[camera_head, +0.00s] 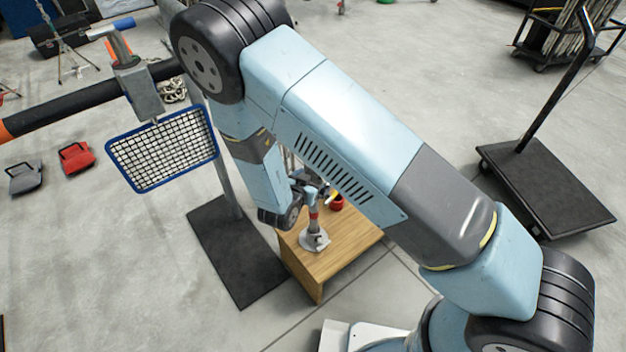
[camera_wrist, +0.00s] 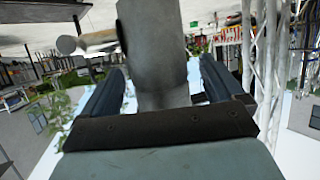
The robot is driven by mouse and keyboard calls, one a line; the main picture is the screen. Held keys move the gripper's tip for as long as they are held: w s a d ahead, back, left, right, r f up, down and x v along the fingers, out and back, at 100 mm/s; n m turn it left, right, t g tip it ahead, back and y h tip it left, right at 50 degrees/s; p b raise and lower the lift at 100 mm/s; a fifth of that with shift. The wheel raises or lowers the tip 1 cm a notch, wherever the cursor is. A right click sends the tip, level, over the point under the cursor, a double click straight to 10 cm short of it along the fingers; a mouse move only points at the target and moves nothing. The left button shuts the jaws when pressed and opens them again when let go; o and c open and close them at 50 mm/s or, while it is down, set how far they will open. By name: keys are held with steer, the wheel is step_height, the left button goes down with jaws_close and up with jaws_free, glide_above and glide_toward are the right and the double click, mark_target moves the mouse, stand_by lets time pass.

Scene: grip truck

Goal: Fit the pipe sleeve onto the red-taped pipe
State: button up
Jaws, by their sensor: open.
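The red-taped pipe (camera_head: 313,216) stands upright on a round metal base on a small wooden table in the head view. A blue-grey tubular piece (camera_head: 311,197) shows just above the red tape; I cannot tell whether it is the pipe sleeve or part of the pipe. In the wrist view my gripper (camera_wrist: 161,84) is open, one dark finger on each side of a grey metal piece (camera_wrist: 155,52). A pale cylinder (camera_wrist: 84,43) sticks out to its left. I cannot tell whether the fingers touch the piece. My arm hides part of the gripper in the head view.
The wooden table (camera_head: 341,252) also holds a small red object (camera_head: 337,203). A black stand base (camera_head: 232,250) lies left of it. A blue-framed mesh (camera_head: 163,149) hangs at left below a dark boom.

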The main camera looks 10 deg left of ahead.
steer(key=v, duration=1.3)
steer(key=shift+s, duration=0.3)
steer(key=shift+a, duration=0.1)
steer(key=w+d+r+g+y, duration=0.1)
steer(key=w+r+g+y, duration=0.15)
steer(key=w+r, duration=0.6)
steer(key=w+d+r+g+y, duration=0.15)
steer(key=w+r+y, duration=0.35)
steer(key=r, duration=0.7)
steer(key=w+d+r+n+g, duration=0.1)
steer(key=w+d+r, duration=0.1)
steer(key=d+r, duration=0.55)
steer(key=s+d+r+h, duration=0.1)
steer(key=s+d+r, duration=0.4)
steer(key=d, duration=0.5)
steer(key=s+d+r+n+g+h, duration=0.1)
steer(key=s+d+r, duration=0.3)
steer(key=s+d, duration=0.5)
steer(key=s+d+r+g+h, duration=0.1)
steer(key=s+d+r, duration=0.4)
steer(key=d, duration=0.6)
steer(key=shift+s+r+n+h, duration=0.35)
steer(key=shift+s+h, duration=0.3)
steer(key=shift+s, duration=0.45)
